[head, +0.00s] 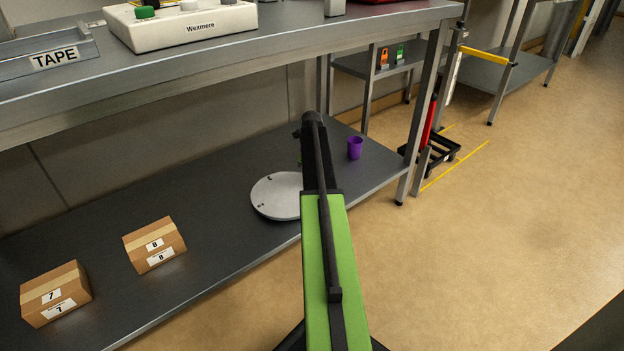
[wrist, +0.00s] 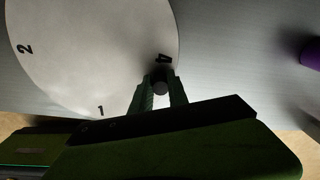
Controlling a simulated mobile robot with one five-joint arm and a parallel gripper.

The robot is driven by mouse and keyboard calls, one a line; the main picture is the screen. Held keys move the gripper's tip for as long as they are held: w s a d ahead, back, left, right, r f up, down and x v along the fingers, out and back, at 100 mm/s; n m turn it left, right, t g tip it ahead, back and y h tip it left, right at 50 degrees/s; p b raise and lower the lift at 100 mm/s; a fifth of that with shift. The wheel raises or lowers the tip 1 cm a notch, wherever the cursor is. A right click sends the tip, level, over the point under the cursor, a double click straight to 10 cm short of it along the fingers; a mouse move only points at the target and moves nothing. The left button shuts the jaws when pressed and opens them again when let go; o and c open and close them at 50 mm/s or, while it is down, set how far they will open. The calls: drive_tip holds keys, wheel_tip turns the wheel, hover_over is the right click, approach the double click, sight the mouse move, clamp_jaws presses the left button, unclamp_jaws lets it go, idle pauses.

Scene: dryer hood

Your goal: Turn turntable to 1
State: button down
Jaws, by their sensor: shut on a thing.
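The turntable (head: 276,197) is a pale grey disc lying on the lower shelf, partly hidden behind my arm in the head view. In the wrist view the turntable (wrist: 90,50) fills the upper left, with a 2 at its left, a 1 at its lower edge and a 4 at its right edge. My gripper (wrist: 160,92) is at the disc's right rim, just below the 4. Its two green fingers are shut on a small dark round peg (wrist: 160,87). In the head view my arm hides the fingers.
A purple cup (head: 355,147) stands on the lower shelf (head: 215,215), right of the turntable; it also shows in the wrist view (wrist: 311,53). The upper worktop (head: 230,55) overhangs the shelf.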

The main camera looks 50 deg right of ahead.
drive_tip(key=shift+s+a, duration=0.1)
drive_tip(key=shift+a, duration=0.2)
drive_tip(key=c, duration=1.4)
unclamp_jaws()
drive_tip(key=shift+s, duration=0.1)
drive_tip(key=shift+o, duration=0.5)
drive_tip(key=shift+d, duration=0.2)
wheel_tip(320, 180, up, 18)
drive_tip(key=p, duration=1.7)
drive_tip(key=shift+f, duration=0.25)
drive_tip(key=shift+f, duration=0.15)
